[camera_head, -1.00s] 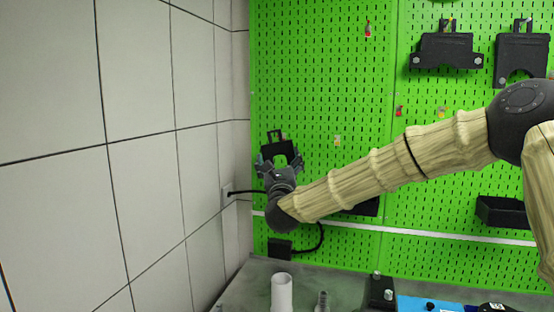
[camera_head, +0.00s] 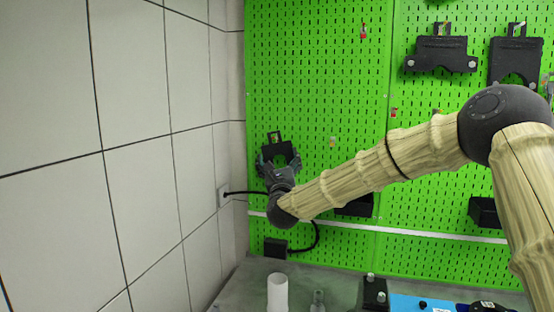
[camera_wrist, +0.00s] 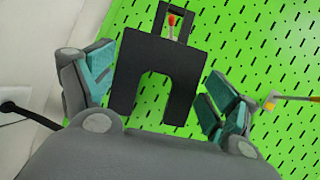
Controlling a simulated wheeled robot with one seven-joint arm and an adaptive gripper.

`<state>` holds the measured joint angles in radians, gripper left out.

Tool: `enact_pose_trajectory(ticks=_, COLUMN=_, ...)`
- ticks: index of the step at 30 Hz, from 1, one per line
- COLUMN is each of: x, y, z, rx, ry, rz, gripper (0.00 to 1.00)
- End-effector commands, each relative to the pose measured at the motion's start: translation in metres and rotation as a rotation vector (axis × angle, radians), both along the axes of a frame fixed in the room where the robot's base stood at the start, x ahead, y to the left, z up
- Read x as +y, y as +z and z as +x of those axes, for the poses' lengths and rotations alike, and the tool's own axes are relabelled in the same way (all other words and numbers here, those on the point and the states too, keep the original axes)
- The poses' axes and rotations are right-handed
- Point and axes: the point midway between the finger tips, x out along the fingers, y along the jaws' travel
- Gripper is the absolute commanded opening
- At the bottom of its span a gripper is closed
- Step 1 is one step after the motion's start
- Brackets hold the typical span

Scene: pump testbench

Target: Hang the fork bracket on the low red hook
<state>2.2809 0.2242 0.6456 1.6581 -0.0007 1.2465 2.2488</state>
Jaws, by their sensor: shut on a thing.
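The fork bracket (camera_head: 268,149) is a dark plate with a U-shaped notch below and a small rectangular loop on top. My gripper (camera_head: 278,163) is shut on it, low at the left of the green pegboard. In the wrist view the bracket (camera_wrist: 150,66) sits upright, slightly tilted, between the teal-padded fingers of the gripper (camera_wrist: 158,92). A red-tipped hook (camera_wrist: 172,20) shows within the loop opening. I cannot tell whether the loop rests on it. This hook is not discernible in the head view.
A yellow-tipped hook (camera_wrist: 270,102) is right of the gripper. Other red hooks (camera_head: 363,31) and hung brackets (camera_head: 440,55) are farther right. A tiled wall (camera_head: 140,130) stands close on the left. A black cable (camera_head: 317,236) and white cylinder (camera_head: 277,292) lie below.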

Motion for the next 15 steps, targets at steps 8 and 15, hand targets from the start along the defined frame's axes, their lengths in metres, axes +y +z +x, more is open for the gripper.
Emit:
enact_pose_trajectory(ticks=8, x=-0.004, y=-0.001, z=0.011, rx=-0.003, ry=-0.001, rz=0.002, gripper=0.35)
enact_pose_trajectory(ticks=15, x=-0.006, y=-0.006, z=0.017, rx=-0.002, ry=-0.001, rz=0.002, gripper=0.35)
